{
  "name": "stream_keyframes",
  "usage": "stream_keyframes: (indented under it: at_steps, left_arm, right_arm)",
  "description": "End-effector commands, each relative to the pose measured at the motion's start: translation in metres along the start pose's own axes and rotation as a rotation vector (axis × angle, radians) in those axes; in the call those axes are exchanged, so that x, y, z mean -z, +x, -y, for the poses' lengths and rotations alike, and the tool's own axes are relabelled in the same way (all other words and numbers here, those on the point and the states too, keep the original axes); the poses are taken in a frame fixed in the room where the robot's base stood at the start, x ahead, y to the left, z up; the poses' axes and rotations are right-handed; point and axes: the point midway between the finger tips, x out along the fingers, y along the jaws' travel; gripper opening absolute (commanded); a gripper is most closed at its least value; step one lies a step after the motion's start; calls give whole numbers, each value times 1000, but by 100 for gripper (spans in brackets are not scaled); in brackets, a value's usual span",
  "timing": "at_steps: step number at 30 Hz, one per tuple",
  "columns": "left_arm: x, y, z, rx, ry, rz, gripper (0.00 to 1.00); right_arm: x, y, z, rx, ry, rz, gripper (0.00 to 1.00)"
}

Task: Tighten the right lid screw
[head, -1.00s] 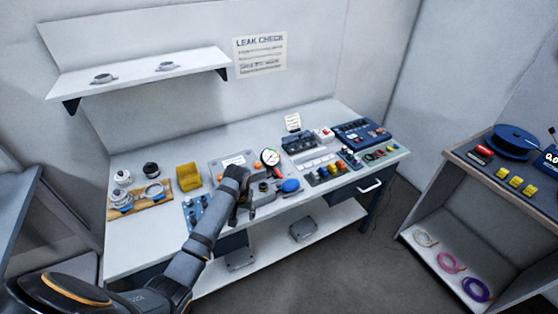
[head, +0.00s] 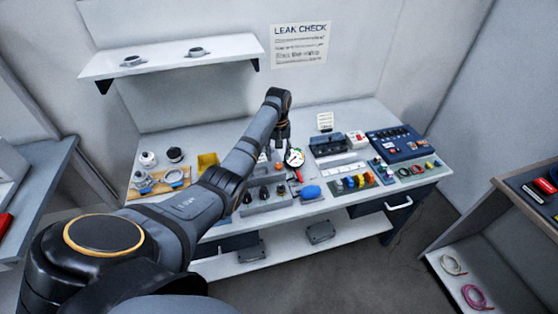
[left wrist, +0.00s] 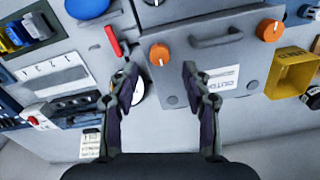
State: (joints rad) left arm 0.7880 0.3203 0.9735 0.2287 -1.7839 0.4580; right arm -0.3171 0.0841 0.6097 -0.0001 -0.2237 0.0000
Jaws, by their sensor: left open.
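In the left wrist view, a grey lid (left wrist: 215,52) with a bar handle bears two orange screw knobs. One orange knob (left wrist: 160,54) lies just ahead of the gap between my fingertips. The other orange knob (left wrist: 270,29) is beyond the handle, on the yellow bin's side. My left gripper (left wrist: 158,72) is open and empty, with one finger each side of the nearer knob's line; I cannot tell its height above it. In the head view my left gripper (head: 283,138) points down over the bench, and my arm hides most of the lid. My right gripper is not in view.
A dial gauge (head: 294,157) with a red handle stands close beside the gripper. A blue object (head: 310,192), a yellow bin (head: 207,161) and a grey block with dark knobs (head: 268,200) are around it. Dark devices (head: 327,144) stand to the right.

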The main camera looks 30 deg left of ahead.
Motion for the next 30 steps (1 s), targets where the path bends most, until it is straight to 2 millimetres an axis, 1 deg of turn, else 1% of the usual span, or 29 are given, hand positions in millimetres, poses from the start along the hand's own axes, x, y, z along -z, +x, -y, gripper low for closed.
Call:
stream_keyframes:
  at_steps: [3, 6, 8, 11, 17, 18, 28, 29, 30]
  left_arm:
    - [-1, 22, 0, 2, 0, 3, 48]
    - [0, 36, 0, 0, 1, 1, 48]
    - [0, 42, -1, -1, 1, 1, 48]
    - [0, 46, -1, -1, 2, -1, 48]
    - [0, 47, 0, -1, 2, -1, 48]
    - [0, 47, 0, -1, 2, -1, 47]
    - [0, 46, 0, -1, 1, -2, 2]
    - [0, 46, 0, -1, 1, -1, 0]
    - [0, 46, 0, -1, 1, -1, 0]
  right_arm:
    - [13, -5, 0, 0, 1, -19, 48]
    - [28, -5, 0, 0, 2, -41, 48]
    - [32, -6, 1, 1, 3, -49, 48]
    - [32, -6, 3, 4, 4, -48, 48]
    - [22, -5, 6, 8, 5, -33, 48]
    - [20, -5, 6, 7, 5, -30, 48]
    - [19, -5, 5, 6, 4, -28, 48]
    - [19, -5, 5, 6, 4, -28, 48]
    - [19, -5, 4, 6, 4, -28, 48]
